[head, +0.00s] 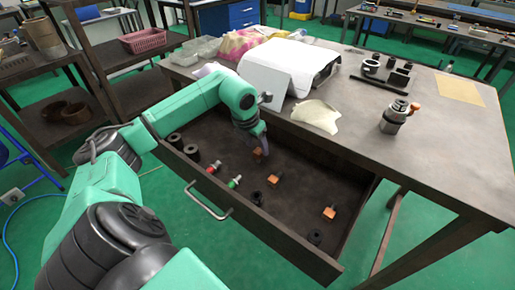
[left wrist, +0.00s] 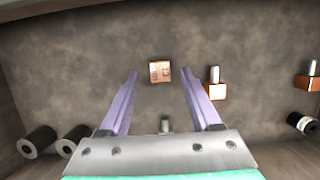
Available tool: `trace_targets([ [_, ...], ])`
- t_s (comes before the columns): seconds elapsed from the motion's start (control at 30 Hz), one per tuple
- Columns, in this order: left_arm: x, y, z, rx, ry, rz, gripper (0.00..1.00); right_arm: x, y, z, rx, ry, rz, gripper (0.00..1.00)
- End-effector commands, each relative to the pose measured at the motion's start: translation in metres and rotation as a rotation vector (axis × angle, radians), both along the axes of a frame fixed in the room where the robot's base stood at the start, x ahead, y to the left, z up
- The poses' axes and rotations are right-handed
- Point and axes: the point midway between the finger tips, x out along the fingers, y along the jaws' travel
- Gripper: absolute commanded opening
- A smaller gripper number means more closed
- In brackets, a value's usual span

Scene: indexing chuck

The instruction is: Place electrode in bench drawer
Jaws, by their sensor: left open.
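The bench drawer (head: 285,228) is pulled out below the workbench. My left gripper (head: 262,146) reaches down into it near the back. A copper-orange electrode block (head: 258,153) is at its fingertips. In the left wrist view the fingers are spread, and this block (left wrist: 160,72) lies between their tips with a gap on both sides. Two more copper electrodes with grey shanks lie in the drawer, one near the middle (head: 274,179) and one to the right (head: 330,212). My right gripper is out of view.
On the bench stand a metal chuck with an orange part (head: 396,118), a white cover (head: 290,68) and a cloth (head: 316,116).

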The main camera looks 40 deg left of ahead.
Motion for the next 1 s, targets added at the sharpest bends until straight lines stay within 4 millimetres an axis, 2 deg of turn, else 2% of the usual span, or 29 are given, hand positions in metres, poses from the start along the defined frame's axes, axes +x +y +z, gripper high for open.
trace_targets([
  [0.2, -0.017, 0.0, 0.058, 0.003, -0.005, 0.0, 0.64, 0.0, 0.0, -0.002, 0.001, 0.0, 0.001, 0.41],
  [0.3, -0.024, 0.0, 0.08, 0.002, -0.003, 0.0, 0.64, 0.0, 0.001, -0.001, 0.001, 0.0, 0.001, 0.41],
  [0.4, -0.028, 0.0, 0.092, 0.003, -0.001, -0.001, 0.64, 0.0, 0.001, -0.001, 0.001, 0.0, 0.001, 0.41],
  [1.0, -0.03, -0.001, 0.098, 0.0, 0.0, -0.001, 0.64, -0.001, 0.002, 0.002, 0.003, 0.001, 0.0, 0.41],
])
